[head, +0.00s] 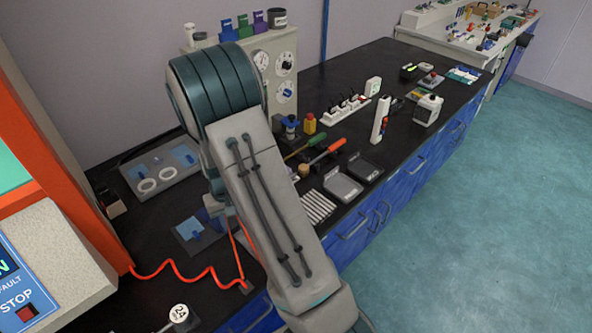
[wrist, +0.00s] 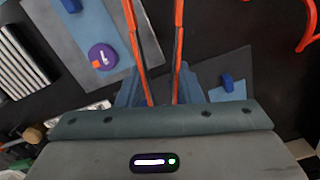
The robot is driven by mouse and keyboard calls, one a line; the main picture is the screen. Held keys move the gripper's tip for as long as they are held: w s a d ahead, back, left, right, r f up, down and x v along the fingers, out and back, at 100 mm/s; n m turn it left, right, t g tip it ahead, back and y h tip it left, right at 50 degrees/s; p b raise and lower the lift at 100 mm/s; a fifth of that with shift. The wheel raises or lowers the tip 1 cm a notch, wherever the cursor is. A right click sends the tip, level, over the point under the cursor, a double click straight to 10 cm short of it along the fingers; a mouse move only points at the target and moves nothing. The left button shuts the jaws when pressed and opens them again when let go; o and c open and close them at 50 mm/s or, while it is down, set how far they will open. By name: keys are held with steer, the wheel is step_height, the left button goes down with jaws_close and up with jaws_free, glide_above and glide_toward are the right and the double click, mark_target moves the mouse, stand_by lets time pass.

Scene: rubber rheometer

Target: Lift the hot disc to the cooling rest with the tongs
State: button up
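A pair of orange-red tongs (wrist: 133,40) runs up from between the fingers of my gripper (wrist: 160,82) in the wrist view. The fingers close on the tongs from both sides. The two tong arms stand apart and their far tips are cut off by the top edge. A purple disc (wrist: 102,57) with an orange mark lies left of the tongs on a blue pad (wrist: 88,22) on a grey plate; nothing grips it. A ribbed metal rack, likely the cooling rest (wrist: 22,62), is further left; it also shows in the head view (head: 317,207). My arm hides the disc in the head view.
A dark plate with a blue pad (head: 188,227) lies left of my arm. A red coiled cable (head: 185,277) crosses the bench beside the orange machine (head: 95,225). Grey trays (head: 342,186) and screwdrivers (head: 328,152) lie right of my arm.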

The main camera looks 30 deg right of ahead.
steer(key=s+d+r+m+g+h+p, duration=0.1)
steer(key=s+d+r+m+h, duration=0.2)
steer(key=d+r+m, duration=0.4)
steer(key=s+d+r+m+g+h+p, duration=0.1)
steer(key=d+r+m, duration=0.6)
steer(key=m, duration=0.8)
steer(key=s+d+h+p, duration=0.1)
steer(key=s+d+h, duration=0.1)
steer(key=d, duration=0.1)
steer(key=shift+d+m+g, duration=0.25)
steer(key=shift+m+g, duration=0.15)
steer(key=shift+f, duration=0.2)
step_height(320, 180, down, 10)
steer(key=b, duration=0.6)
steer(key=shift+r, duration=0.15)
